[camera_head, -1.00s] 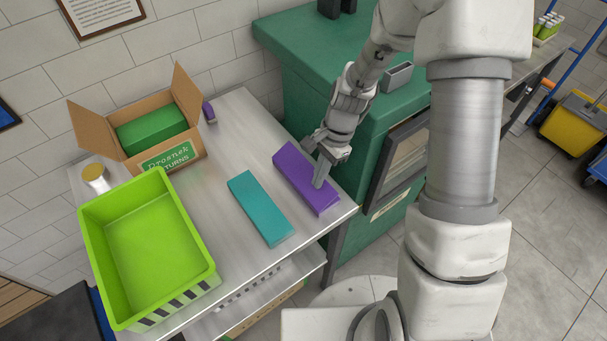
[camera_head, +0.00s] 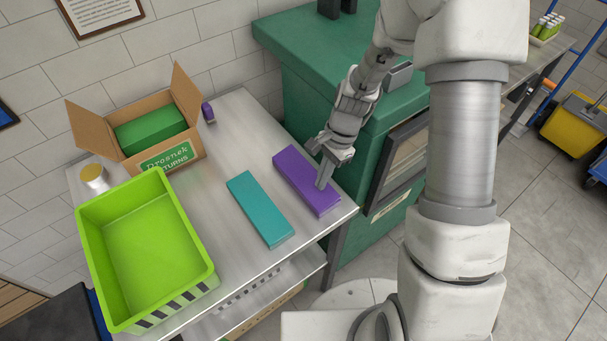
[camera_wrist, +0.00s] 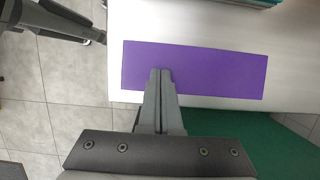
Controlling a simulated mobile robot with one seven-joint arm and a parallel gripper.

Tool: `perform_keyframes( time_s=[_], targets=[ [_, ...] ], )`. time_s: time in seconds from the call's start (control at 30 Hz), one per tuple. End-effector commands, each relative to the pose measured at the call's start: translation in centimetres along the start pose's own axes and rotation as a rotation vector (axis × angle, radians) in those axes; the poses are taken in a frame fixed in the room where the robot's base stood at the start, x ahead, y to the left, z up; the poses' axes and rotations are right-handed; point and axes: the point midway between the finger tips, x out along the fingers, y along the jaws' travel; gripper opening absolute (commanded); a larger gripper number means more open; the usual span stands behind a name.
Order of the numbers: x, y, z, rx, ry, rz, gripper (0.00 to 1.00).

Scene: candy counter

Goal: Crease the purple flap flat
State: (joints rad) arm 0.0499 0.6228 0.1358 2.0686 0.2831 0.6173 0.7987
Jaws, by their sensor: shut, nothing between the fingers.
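A long purple box (camera_head: 300,178) lies on the metal table near its right edge. Its top looks flat in both views; no raised flap shows. In the wrist view the purple box (camera_wrist: 205,68) spans most of the width as a plain rectangle. My gripper (camera_head: 322,186) is shut with nothing in it. Its fingertips are over the near-right part of the box in the head view, and in the wrist view the shut fingertips (camera_wrist: 160,74) overlap the box's lower long edge. I cannot tell whether they touch the top.
A teal box (camera_head: 258,208) lies left of the purple one, with a gap between. A green bin (camera_head: 148,290), an open cardboard box (camera_head: 190,160) holding a green box, and a jar (camera_head: 94,177) stand further left. A green cabinet (camera_head: 300,75) stands behind.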

Motion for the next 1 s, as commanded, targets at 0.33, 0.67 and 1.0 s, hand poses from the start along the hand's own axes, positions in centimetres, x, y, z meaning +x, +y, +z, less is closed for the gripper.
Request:
perform_keyframes(
  time_s=[0.33,0.67,1.0],
  targets=[
    [0.8,0.0,-0.5,0.0,0.0,0.0,0.0],
    [-0.9,-0.1,-0.2,-0.001,0.001,-0.001,0.0],
    [-3.7,-0.1,0.0,-0.001,0.001,-0.002,0.0]
  ],
)
